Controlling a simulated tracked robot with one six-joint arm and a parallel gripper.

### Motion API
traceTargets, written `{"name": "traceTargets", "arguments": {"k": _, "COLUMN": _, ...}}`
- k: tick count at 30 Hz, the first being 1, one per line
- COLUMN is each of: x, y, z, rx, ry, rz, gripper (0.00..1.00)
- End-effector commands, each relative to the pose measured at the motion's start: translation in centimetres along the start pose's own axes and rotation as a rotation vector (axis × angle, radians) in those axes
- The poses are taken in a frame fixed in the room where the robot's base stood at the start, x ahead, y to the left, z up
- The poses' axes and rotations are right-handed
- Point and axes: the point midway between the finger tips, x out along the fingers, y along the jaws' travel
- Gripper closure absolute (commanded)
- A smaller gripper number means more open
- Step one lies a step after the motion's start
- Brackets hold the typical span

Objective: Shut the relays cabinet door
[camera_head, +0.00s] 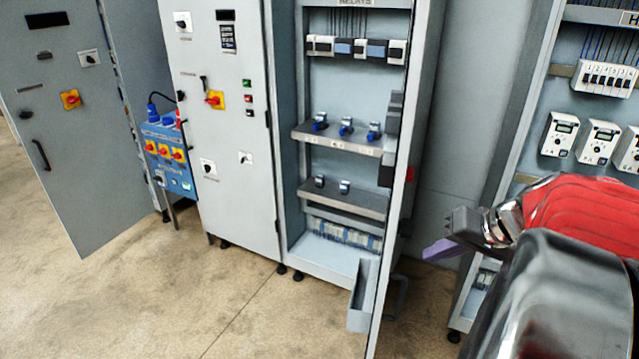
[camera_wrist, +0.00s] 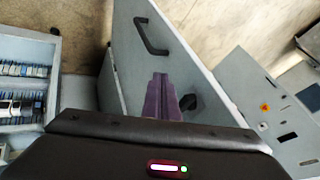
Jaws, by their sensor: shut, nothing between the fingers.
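The relays cabinet (camera_head: 342,160) stands open in the middle of the head view, with its shelves and relays bare. Its door (camera_head: 393,215) stands swung out towards me, seen nearly edge-on along the cabinet's right side. In the wrist view a grey door panel (camera_wrist: 185,62), which looks like this door's outer face, carries a black bar handle (camera_wrist: 152,38) and a black knob (camera_wrist: 189,102). My gripper (camera_head: 438,250) is right of the door, on its outer side. Its purple fingers (camera_wrist: 161,95) are together and empty, overlapping the panel; I cannot tell whether they touch it.
A closed grey cabinet (camera_head: 222,140) stands left of the relays cabinet, with a blue socket box (camera_head: 168,155) beside it. Another open door (camera_head: 70,130) is at far left. An open cabinet with white devices (camera_head: 600,140) is at right. The floor (camera_head: 240,310) in front is clear.

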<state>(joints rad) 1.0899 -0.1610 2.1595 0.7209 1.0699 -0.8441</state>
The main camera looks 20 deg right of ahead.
Motion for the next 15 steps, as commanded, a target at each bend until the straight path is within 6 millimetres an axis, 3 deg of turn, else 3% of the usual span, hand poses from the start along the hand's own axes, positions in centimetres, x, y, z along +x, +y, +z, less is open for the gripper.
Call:
{"name": "traceTargets", "arguments": {"k": 8, "x": 4.5, "y": -0.1, "z": 0.1, "rx": -0.002, "ry": -0.004, "rz": -0.002, "gripper": 1.00}}
{"name": "traceTargets", "arguments": {"k": 15, "x": 5.6, "y": -2.5, "z": 0.0, "rx": -0.004, "ry": -0.002, "rz": -0.002, "gripper": 1.00}}
